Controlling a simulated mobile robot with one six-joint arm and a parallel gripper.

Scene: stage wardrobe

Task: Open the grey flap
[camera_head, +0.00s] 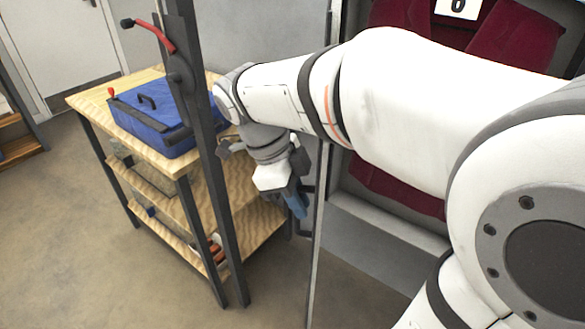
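A tall grey panel (272,38), which looks like the grey flap, stands behind my arm. Its pale upright edge runs down the middle of the picture, left of an open bay with dark red cloth (515,35) in it. I cannot tell for sure whether this panel is the flap or how far it is swung. My gripper (298,204) hangs below my wrist, just left of that edge, with bluish finger parts pointing down. A small dark bar beside it may be a handle. Contact and the gap between the fingers are too small to tell.
A wooden shelf cart (88,100) with dark posts stands at the left, close to my wrist. A blue case (150,120) lies on its top, and a red hooked lever (155,36) sits on a dark post. A white door (55,40) is behind. Floor at the lower left is clear.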

